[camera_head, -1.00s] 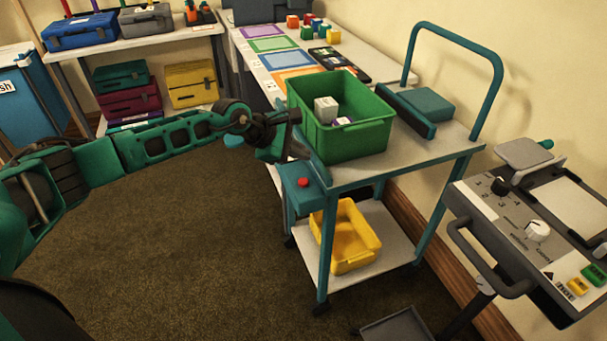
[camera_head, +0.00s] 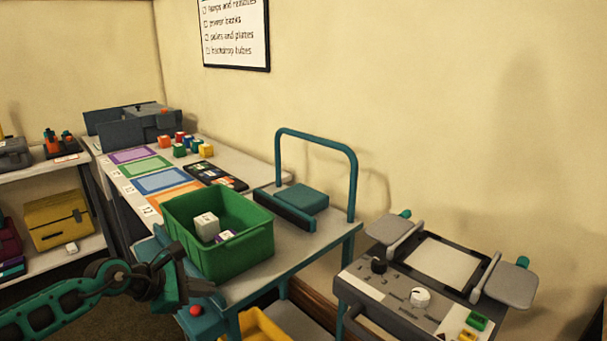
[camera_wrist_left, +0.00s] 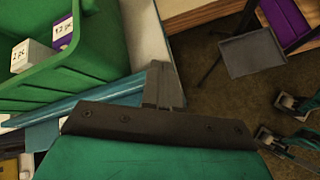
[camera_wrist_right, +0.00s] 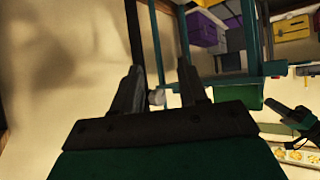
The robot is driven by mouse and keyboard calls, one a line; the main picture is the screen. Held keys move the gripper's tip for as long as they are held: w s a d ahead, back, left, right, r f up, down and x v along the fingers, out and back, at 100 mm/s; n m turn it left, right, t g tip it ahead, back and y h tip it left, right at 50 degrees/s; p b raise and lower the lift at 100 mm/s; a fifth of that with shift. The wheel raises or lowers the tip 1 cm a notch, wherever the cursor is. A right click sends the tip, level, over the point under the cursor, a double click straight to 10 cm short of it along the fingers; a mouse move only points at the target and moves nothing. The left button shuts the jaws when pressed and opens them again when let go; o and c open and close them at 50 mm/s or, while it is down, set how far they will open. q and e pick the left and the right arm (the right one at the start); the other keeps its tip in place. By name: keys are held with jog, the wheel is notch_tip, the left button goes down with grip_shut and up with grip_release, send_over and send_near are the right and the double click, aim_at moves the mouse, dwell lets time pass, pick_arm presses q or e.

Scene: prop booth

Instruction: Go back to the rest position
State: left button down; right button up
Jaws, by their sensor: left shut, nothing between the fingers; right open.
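My left gripper (camera_head: 180,274) is at the cart's near left corner, beside the green bin (camera_head: 247,250). Its fingers are partly hard to make out there. In the left wrist view its two fingers (camera_wrist_left: 163,88) are together with nothing between them, just outside the bin's wall (camera_wrist_left: 95,75). My right gripper does not show in the head view. In the right wrist view its fingers (camera_wrist_right: 160,92) are apart and empty, with the wall and cart far behind them.
The bin holds a white box (camera_head: 206,226) and a purple-and-white one (camera_head: 225,237). The teal cart (camera_head: 262,285) has a tall handle (camera_head: 352,180). A grey control console (camera_head: 395,290) stands at right. A table with coloured mats (camera_head: 162,181) and blocks is behind.

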pick_arm(q)
jog(key=s+d+n+t+h, duration=0.2)
jog(key=s+d+n+t, duration=0.15)
jog(key=d+n, duration=0.45)
jog(key=s+d+n+t+h, duration=0.2)
jog(key=s+d+n, duration=0.25)
jog(key=n, duration=0.55)
jog(key=s+a+f+n+g+y, duration=0.1)
jog(key=s+a+f+n+y, duration=0.2)
jog(key=s+f+n, duration=0.4)
jog(key=s+a+f+n+g+y, duration=0.1)
jog(key=s+f+n+y, duration=0.5)
jog(key=n, duration=1.7)
jog(key=s+a+f, duration=0.1)
jog(key=s, duration=0.3)
jog(key=shift+a+f, duration=0.35)
jog(key=shift+a, duration=0.05)
